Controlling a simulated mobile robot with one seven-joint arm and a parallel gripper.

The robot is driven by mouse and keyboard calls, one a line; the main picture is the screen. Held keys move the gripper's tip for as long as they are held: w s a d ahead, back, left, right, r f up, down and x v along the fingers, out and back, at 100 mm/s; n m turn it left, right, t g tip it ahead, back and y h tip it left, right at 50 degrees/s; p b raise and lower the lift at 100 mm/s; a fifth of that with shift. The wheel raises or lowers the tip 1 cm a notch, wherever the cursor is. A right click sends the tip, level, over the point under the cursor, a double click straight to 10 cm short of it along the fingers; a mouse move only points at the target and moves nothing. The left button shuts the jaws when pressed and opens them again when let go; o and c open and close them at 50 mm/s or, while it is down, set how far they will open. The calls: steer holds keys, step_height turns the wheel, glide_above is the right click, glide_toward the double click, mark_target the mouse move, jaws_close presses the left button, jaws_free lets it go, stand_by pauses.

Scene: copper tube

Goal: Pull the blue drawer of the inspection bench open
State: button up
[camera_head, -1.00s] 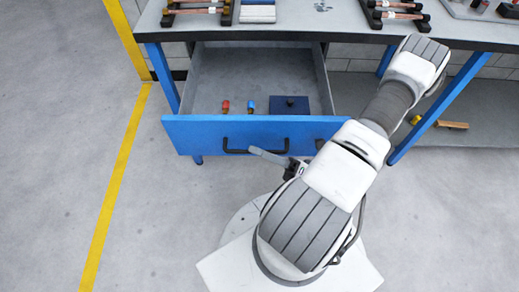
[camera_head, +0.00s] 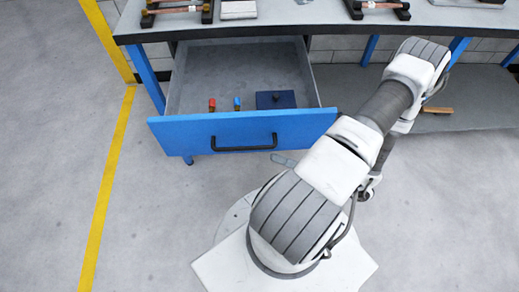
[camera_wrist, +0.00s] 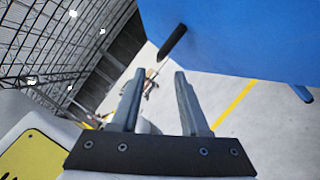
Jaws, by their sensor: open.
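The blue drawer (camera_head: 190,134) of the inspection bench stands pulled well out, with its grey inside showing from above. Its black bar handle (camera_head: 244,148) is on the front face and is clear of my fingers. In the head view, part of my gripper (camera_head: 284,159) shows below the drawer front, right of the handle; my arm hides the rest. In the wrist view, my gripper (camera_wrist: 160,72) is open and empty, its two fingers apart. The handle (camera_wrist: 173,42) shows beyond the fingertips, beside the blue drawer front (camera_wrist: 225,35).
The drawer holds a red-topped item (camera_head: 212,104), a blue-topped item (camera_head: 237,103) and a dark blue box (camera_head: 276,99). The bench top (camera_head: 290,15) carries racks with copper tubes. A yellow line (camera_head: 107,180) runs along open floor at the left.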

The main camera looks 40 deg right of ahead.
steer(key=v, duration=0.8)
steer(key=shift+s, duration=0.15)
steer(key=shift+d, duration=0.15)
